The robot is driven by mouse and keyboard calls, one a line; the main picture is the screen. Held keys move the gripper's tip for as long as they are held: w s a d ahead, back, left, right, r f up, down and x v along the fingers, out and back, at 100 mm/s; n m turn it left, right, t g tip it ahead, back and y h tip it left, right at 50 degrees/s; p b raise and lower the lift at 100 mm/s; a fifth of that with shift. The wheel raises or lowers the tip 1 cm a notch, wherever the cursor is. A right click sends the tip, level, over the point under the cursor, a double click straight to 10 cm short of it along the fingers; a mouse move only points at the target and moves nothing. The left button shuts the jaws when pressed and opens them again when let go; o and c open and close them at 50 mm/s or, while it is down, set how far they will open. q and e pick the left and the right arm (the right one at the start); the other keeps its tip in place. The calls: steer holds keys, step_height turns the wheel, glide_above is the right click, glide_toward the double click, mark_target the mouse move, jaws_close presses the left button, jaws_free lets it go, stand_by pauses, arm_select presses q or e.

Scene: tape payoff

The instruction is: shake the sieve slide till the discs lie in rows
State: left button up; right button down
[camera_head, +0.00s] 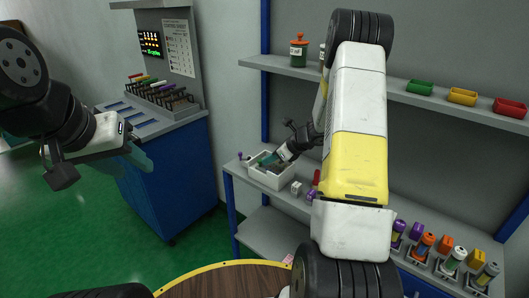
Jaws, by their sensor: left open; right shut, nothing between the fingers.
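I cannot make out a sieve slide or discs in the head view. My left gripper (140,157) hangs at the left, open and empty, in front of the blue cabinet. The bin holds small dark contents that I cannot identify. My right arm hides the middle of the bench.
The blue cabinet (180,190) carries a rack of coloured-handled items (163,92) and a display. A shelf (420,98) above the bench (240,170) holds a green jar (299,52) and green, yellow and red bins. Several coloured bottles stand at right. A round wooden table edge (225,272) is in front.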

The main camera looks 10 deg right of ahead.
steer(key=shift+w+a, duration=0.1)
steer(key=shift+w+a, duration=0.85)
steer(key=shift+w, duration=0.25)
